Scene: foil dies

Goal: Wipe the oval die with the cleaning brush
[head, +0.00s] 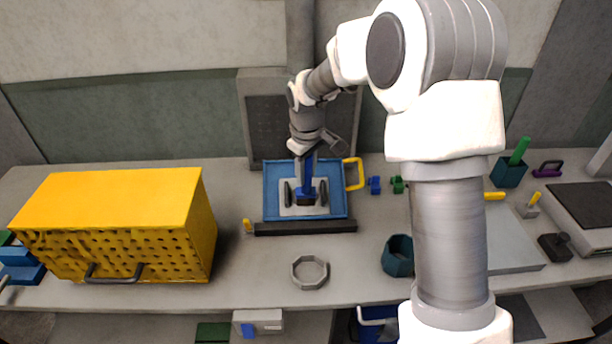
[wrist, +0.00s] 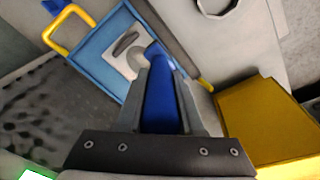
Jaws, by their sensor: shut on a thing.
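My gripper (head: 306,165) is shut on a blue-handled brush (head: 307,182), which points down over the blue tray. The brush's dark head (head: 306,198) is at a pale grey plate (head: 287,211) in the tray; I cannot tell if it touches. Two dark elongated oval pieces stand on the plate, one left (head: 288,194) and one right (head: 323,192) of the brush. I cannot tell which part is the oval die. In the wrist view the blue handle (wrist: 160,105) lies between my fingers, and the plate (wrist: 114,58) with one dark oval piece (wrist: 125,43) shows beyond. The brush head is hidden there.
The blue tray (head: 270,188) has a yellow handle (head: 354,174) on its right and a dark bar (head: 305,228) before it. A yellow perforated box (head: 120,225) stands left. An octagonal ring (head: 296,280) and teal cup (head: 398,257) stand in front. The front middle bench is mostly clear.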

